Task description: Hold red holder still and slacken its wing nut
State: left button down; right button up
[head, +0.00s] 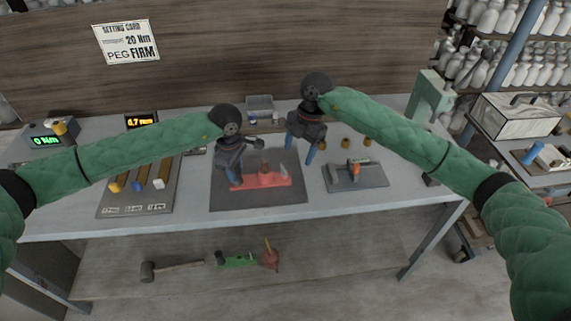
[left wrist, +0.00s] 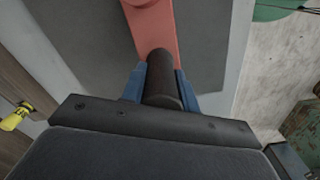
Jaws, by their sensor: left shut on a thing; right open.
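The red holder (head: 268,181) lies on a dark mat (head: 228,200) in the middle of the table. In the left wrist view its red arm (left wrist: 154,25) ends in a dark cylindrical handle (left wrist: 161,78). My left gripper (head: 236,182) is shut on this handle at the holder's left end, with a blue finger on each side. My right gripper (head: 315,156) is open and empty, above and right of the holder, apart from it. A small upright red part and a grey piece show on the holder; I cannot tell clearly which is the wing nut.
A grey tray (head: 371,182) with an orange-handled tool lies right of the mat. A board (head: 112,205) with coloured pegs lies to the left. Small jars and a grey bin (head: 260,103) stand behind. A mallet (head: 170,267) lies on the lower shelf.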

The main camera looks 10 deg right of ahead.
aim_at(284, 170)
jog(key=shift+w+r+m+y, duration=0.95)
jog(key=shift+r+m, duration=1.2)
jog(key=shift+m, duration=0.25)
jog(key=x, duration=1.1)
jog(key=shift+w+d+f, duration=0.15)
jog(key=shift+d+f, duration=0.15)
jog(key=shift+f, duration=0.15)
jog(key=c, duration=1)
